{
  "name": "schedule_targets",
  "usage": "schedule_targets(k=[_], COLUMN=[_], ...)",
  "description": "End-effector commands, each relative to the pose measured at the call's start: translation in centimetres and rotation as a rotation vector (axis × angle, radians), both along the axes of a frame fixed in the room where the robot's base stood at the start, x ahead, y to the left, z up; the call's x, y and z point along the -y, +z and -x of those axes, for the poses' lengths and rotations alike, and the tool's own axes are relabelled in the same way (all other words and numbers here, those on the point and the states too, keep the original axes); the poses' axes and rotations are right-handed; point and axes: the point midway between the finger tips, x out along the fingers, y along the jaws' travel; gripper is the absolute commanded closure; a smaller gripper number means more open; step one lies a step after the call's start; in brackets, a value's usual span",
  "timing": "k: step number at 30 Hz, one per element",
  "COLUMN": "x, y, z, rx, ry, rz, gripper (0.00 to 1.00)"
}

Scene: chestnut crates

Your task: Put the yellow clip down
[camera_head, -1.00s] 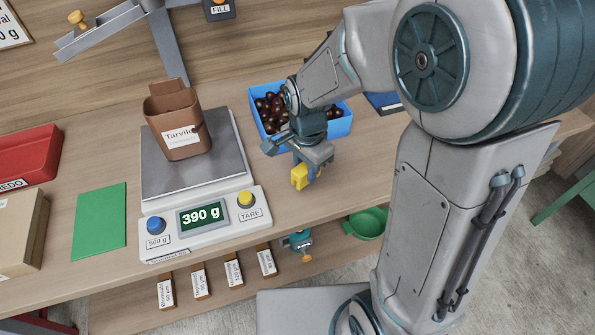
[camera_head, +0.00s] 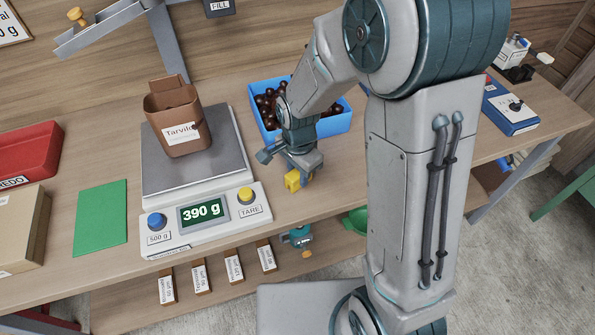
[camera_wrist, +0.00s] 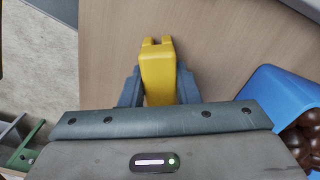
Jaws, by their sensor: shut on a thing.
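The yellow clip (camera_head: 292,180) is held at my gripper, over the wooden bench (camera_head: 330,182) to the right of the scale. In the wrist view the yellow clip (camera_wrist: 158,72) sits between the two dark fingers of my gripper (camera_wrist: 158,88). My gripper (camera_head: 298,177) is shut on it and points down. The clip is close to the bench top; I cannot tell whether it touches. Part of it is hidden behind my gripper in the head view.
A blue crate of chestnuts (camera_head: 340,124) stands just behind my gripper. A green mat (camera_head: 100,215) lies further left. The bench's front edge is near. Bare wood lies right of the clip.

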Motion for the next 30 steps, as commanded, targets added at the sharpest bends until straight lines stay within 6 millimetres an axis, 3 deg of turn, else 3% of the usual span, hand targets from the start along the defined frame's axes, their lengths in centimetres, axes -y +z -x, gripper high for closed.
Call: schedule_targets(k=[1,2,3,4,17,30], x=[0.0,0.0,0.0,0.0,0.0,0.0], y=[-0.4,-0.2,-0.2,-0.1,0.9,9.7], z=[0.0,0.0,0.0,0.0,-0.1,0.0], rx=[0.0,0.0,0.0,0.0,0.003,0.003], ry=[0.0,0.0,0.0,0.0,0.0,0.0], rz=[0.0,0.0,0.0,0.0,-0.001,-0.001], gripper=[0.93,0.63,0.52,0.5,0.5,0.5])
